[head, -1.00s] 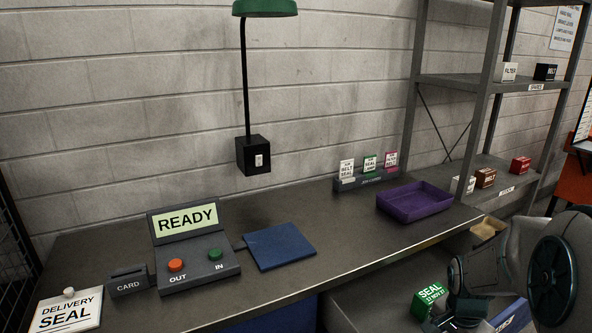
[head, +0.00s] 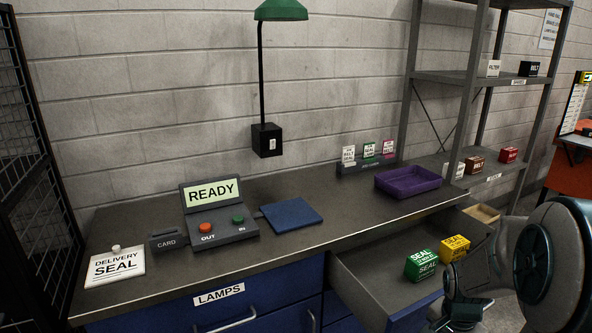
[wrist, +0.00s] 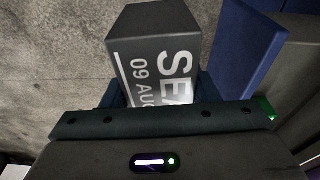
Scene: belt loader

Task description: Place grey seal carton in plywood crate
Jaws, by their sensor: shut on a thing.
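The grey seal carton (wrist: 155,60), dark grey with white lettering reading "SEA" and "09 AUG", is between my gripper's fingers in the wrist view. My gripper (wrist: 158,95) is shut on it. In the head view my gripper (head: 462,312) is at the lower right, by the front of the open drawer; the carton cannot be made out there. A pale wooden box edge (head: 482,213), likely the plywood crate, shows beyond the drawer at the right; most of it is hidden.
The open drawer (head: 375,290) holds a green seal carton (head: 421,264) and a yellow carton (head: 454,248). On the bench stand a purple tray (head: 408,180), a control box reading READY (head: 218,208) and a delivery card reading SEAL (head: 115,266). A shelf rack (head: 445,77) stands behind.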

